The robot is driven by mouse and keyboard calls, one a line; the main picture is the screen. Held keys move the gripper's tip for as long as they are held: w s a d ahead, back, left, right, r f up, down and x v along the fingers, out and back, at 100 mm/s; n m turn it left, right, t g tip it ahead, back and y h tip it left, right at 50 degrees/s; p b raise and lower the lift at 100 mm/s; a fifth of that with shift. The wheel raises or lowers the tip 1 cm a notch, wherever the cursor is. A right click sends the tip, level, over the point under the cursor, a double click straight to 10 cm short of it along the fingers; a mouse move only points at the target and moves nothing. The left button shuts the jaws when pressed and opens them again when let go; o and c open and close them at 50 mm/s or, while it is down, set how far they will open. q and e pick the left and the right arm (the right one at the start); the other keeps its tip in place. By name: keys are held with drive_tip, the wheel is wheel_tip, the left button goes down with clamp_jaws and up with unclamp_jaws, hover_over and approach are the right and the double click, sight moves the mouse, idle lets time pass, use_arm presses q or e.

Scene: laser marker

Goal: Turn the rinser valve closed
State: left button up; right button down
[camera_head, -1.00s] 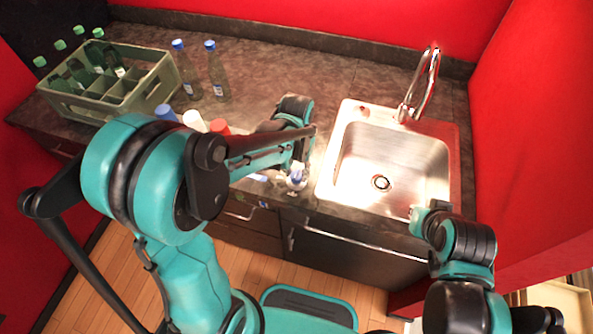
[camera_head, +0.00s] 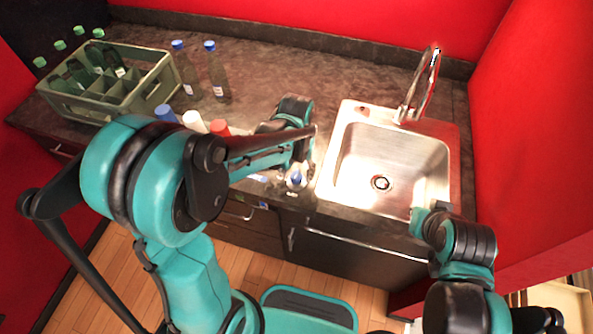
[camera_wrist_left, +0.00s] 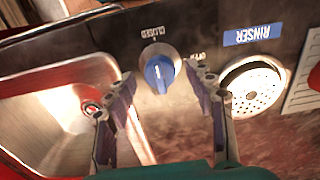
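The rinser valve is a blue knob on a round silver base (camera_wrist_left: 159,72) in the left wrist view. It also shows small in the head view (camera_head: 296,180). A "CLOSED" label sits above it and an "OPEN" label to its right; its handle line runs roughly up and down, its upper end towards "CLOSED". My left gripper (camera_wrist_left: 161,82) is open, one finger on each side of the knob, with visible gaps. I cannot tell how close the tips are in depth. My right arm (camera_head: 460,245) is at the lower right in the head view; its fingers are not clear.
A sink (camera_head: 390,165) with a tall faucet (camera_head: 420,85) is right of the knob. A round perforated rinser plate (camera_wrist_left: 254,88) lies beside the knob under a blue "RINSER" label (camera_wrist_left: 252,35). A green bottle crate (camera_head: 150,95) and two bottles (camera_head: 217,75) stand at the back left.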

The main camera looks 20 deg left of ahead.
use_arm(q)
wheel_tip(320, 180, up, 12)
idle(0.6)
idle(0.4)
drive_tip(key=t+b, duration=0.4)
drive_tip(key=t, duration=0.3)
approach(294, 176)
drive_tip(key=s+a, duration=0.1)
drive_tip(key=a, duration=0.1)
drive_tip(key=s+a, duration=0.2)
drive_tip(key=shift+s+a, duration=0.15)
drive_tip(key=shift+s, duration=0.2)
